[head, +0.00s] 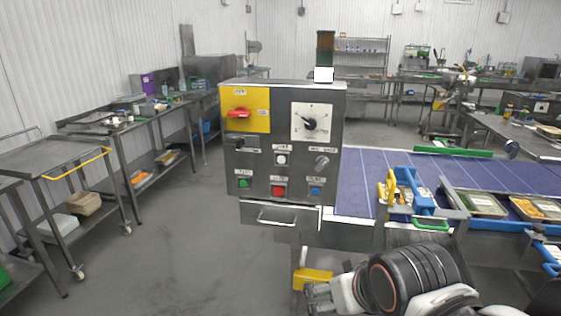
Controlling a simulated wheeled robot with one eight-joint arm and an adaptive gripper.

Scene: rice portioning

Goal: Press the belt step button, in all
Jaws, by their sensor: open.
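A grey control box (262,170) stands at the left end of the belt. Its lower front has a green button (243,183), a red button (278,191) and a blue button (315,191). A white button (281,159) sits above the red one. The labels are too small to read, so I cannot tell which is the belt step button. My gripper (318,296) is at the bottom of the view, below the box and apart from its buttons. It is open; its fingertips show only partly.
The box also has a red rotary switch (239,113) on a yellow plate and a dial (310,123). The blue belt (360,178) runs right, with a blue-and-yellow fixture (412,192) and food trays (474,204). Open floor (190,240) lies left, beside a steel cart (50,158).

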